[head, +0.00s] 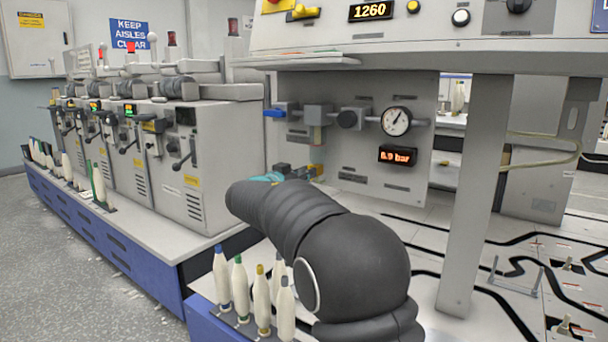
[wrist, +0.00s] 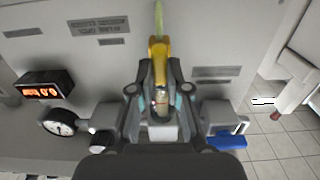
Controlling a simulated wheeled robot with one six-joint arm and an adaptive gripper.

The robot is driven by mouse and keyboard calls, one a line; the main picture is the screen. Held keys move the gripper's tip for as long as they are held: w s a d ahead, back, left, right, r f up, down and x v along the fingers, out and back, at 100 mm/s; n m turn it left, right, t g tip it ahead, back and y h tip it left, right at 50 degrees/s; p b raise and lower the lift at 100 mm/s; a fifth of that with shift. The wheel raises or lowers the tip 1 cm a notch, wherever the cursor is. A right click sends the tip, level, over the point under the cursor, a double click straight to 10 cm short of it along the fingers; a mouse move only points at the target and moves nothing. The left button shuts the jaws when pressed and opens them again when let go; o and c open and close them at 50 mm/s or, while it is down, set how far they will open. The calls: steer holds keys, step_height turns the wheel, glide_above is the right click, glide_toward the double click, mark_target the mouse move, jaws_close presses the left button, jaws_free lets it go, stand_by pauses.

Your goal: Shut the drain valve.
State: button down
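The panel carries a small yellow part, which looks like the drain valve's lever (wrist: 157,50). It lies upright in the wrist view, low on the panel. In the head view a bit of the yellow part (head: 318,169) shows just past my gripper (head: 284,172). My gripper (wrist: 161,66) has its two fingers on either side of the yellow part, drawn fairly close together. The left finger seems nearly against it. A narrow gap may remain on the right, so contact is unclear. The valve body behind the fingers is mostly hidden.
A gauge (head: 396,121), a lit red display (head: 397,155), a black knob (head: 347,119) and a blue handle (head: 275,113) sit on the panel above my gripper. White bobbins (head: 262,298) stand in front, close to my arm. A grey post (head: 478,195) stands right.

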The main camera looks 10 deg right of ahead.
steer(key=shift+f+n+b, duration=0.1)
steer(key=shift+n+b, duration=0.2)
steer(key=shift+b, duration=0.05)
steer(key=shift+w+a+n+b, duration=0.1)
steer(key=shift+n+b, duration=0.1)
steer(key=shift+n, duration=4.1)
steer(key=shift+w+a+n+b, duration=0.1)
steer(key=shift+n+b, duration=0.05)
steer(key=shift+n, duration=4.15)
steer(key=c, duration=1.1)
jaws_free()
steer(key=shift+f, duration=0.1)
steer(key=shift+c, duration=0.2)
